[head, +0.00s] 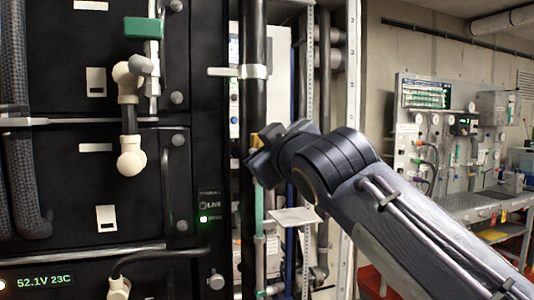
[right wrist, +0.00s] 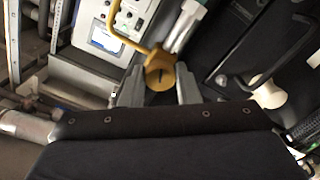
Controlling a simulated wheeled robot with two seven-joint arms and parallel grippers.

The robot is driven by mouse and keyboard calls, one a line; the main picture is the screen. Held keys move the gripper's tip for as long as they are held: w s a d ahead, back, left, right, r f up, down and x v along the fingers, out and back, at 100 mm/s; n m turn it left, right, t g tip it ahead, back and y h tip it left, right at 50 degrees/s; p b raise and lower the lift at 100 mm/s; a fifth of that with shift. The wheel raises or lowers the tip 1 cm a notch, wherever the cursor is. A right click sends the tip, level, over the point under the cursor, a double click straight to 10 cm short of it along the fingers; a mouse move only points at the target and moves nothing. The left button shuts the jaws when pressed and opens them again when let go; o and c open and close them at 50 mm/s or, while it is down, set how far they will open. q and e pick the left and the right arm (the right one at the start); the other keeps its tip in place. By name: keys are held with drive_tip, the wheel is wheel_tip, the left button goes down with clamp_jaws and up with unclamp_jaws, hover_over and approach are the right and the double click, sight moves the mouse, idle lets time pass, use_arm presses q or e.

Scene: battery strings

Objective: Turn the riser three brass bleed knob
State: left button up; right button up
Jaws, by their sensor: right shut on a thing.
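The brass bleed knob (right wrist: 160,76) shows in the right wrist view as a yellow round body with a dark slot in its face. My right gripper (right wrist: 160,88) has one grey finger on each side of it and is shut on it. In the head view my right gripper (head: 256,160) is at the black vertical pipe, and a small yellow part (head: 255,140) shows just above it. The gripper hides most of the knob there. I see no label that tells the riser number. My left gripper is not in view.
A black battery cabinet (head: 75,165) with cream connectors (head: 131,160) stands to the left. A green pipe (head: 259,210) and a small pale plate (head: 294,216) are below my right gripper. A gauge panel (head: 440,125) and bench stand far right.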

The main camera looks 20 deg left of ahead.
drive_tip(key=shift+f+m+b, duration=0.15)
drive_tip(key=shift+m+b, duration=0.35)
drive_tip(key=shift+m, duration=1.8)
drive_tip(key=o, duration=1)
drive_tip(key=shift+c, duration=0.2)
drive_tip(key=b+v, duration=0.2)
drive_tip(key=v, duration=0.5)
drive_tip(key=shift+s+d+b, duration=0.25)
drive_tip(key=shift+s+b, duration=0.1)
